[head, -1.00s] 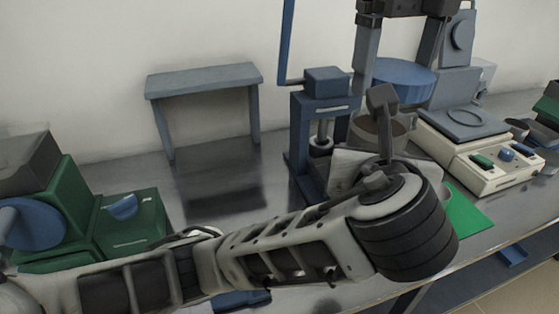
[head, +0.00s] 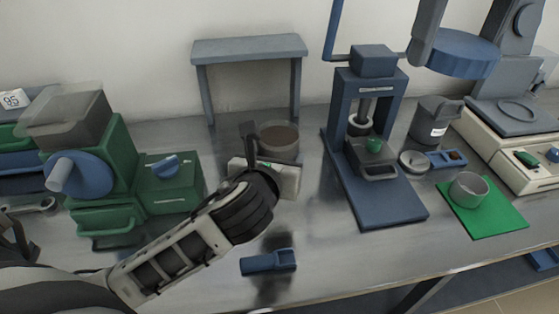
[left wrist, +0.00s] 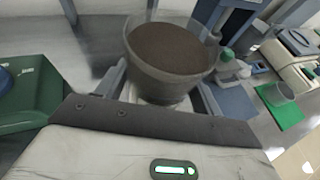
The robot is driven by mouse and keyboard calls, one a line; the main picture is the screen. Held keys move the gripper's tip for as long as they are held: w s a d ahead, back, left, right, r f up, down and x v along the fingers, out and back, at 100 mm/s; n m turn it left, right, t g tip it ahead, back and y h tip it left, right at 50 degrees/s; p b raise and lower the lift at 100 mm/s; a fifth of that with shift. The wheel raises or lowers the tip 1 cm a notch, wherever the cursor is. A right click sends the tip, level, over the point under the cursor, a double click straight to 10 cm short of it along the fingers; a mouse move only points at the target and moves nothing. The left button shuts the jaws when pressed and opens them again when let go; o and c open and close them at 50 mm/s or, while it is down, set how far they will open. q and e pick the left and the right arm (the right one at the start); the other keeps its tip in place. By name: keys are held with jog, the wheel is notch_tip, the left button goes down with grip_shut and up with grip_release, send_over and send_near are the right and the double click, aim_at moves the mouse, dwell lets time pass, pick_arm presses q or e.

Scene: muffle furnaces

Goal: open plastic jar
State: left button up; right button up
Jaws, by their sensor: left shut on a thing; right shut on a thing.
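The plastic jar (head: 278,150) is a clear-walled cup with brown contents and an uncovered top. My left gripper (head: 272,163) is shut on it above the table, left of the blue press. The left wrist view shows the jar (left wrist: 160,85) between the fingers, its brown surface in plain sight. A round blue lid (head: 455,54) is at the upper right of the head view, well apart from the jar. My right gripper (head: 472,28) is shut on the lid, a finger showing at each side. The rest of the right arm is out of frame.
The blue press (head: 375,200) stands right of the jar. A dark labelled container (head: 432,122), a green mat (head: 505,221) with a beaker (head: 467,189) and a balance (head: 508,150) are further right. A green machine (head: 130,165) stands left, a grey stand (head: 250,47) behind. A blue tool (head: 268,262) lies in front.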

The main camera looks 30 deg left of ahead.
jog(key=shift+f, duration=0.25)
pick_arm(q)
jog(key=w+a+f, duration=0.1)
jog(key=w+f, duration=0.1)
jog(key=w, duration=0.1)
jog(key=w+a+f+b, duration=0.1)
jog(key=w+a+f, duration=0.1)
jog(key=w+f, duration=0.1)
jog(key=w+a+f, duration=0.2)
jog(key=w+f, duration=0.1)
jog(key=w, duration=0.1)
pick_arm(e)
jog(key=shift+f, duration=0.55)
pick_arm(q)
jog(key=shift+w+f, duration=0.2)
jog(key=shift+w+a+f+b, duration=0.15)
jog(key=shift+f+b, duration=0.1)
jog(key=shift+f, duration=0.65)
jog(key=shift+w+d+f+b, duration=0.1)
jog(key=shift+f+b, duration=0.15)
jog(key=shift+f, duration=0.65)
pick_arm(e)
jog(key=shift+f, duration=0.3)
pick_arm(q)
jog(key=shift+f, duration=0.1)
jog(key=o, duration=1.9)
jog(key=shift+f, duration=0.1)
